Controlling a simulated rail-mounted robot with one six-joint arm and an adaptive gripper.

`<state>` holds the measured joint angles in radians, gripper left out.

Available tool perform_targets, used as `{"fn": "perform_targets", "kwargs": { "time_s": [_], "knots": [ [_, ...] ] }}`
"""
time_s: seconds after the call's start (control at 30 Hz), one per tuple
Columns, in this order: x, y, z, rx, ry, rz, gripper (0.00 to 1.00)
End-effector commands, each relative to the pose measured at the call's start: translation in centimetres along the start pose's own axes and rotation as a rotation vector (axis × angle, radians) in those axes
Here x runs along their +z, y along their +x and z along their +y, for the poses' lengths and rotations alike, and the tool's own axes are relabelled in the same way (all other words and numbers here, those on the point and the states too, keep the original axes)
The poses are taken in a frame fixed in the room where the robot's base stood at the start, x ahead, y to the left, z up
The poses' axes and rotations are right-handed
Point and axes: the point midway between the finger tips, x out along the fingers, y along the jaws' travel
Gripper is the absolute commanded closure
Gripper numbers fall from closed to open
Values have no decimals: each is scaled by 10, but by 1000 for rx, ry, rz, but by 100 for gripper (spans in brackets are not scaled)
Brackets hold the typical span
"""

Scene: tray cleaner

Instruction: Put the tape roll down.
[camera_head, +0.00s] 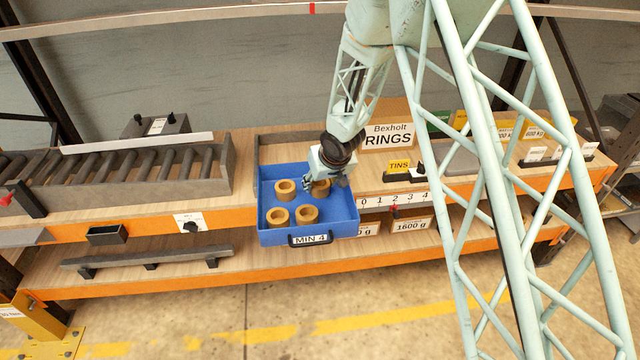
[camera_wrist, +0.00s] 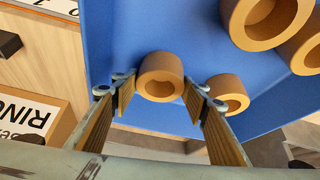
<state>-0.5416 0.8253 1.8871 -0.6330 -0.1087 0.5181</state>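A blue tray (camera_head: 340,225) labelled MIN 4 holds several tan tape rolls. One tape roll (camera_head: 321,190) at its back right is partly hidden by my gripper (camera_head: 325,184), which points down over it. In the wrist view, my gripper (camera_wrist: 160,92) has its two fingers spread, with a tape roll (camera_wrist: 160,76) between and just beyond the tips. I see gaps on both sides of that roll, and it appears to rest on the tray floor. Other rolls lie at the back left (camera_head: 285,190), front left (camera_head: 277,217) and front right (camera_head: 306,215).
The tray sits on a wooden bench with an orange edge. A roller conveyor (camera_head: 120,177) is at left, and a RINGS sign (camera_head: 388,136) stands behind right. A TINS sign (camera_head: 399,166) and a number scale (camera_head: 395,200) are right of the tray. The tray's middle has little bare floor.

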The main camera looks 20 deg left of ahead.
Motion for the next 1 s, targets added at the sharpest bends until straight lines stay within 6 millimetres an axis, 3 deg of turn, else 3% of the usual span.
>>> {"fn": "perform_targets", "kwargs": {
  "time_s": [0.1,0.63,1.0],
  "knots": [
    [0,0,0,0,0,0,47],
    [-2,-4,0,0,0,0,47],
    [-3,-41,0,0,1,1,47]
  ]
}}
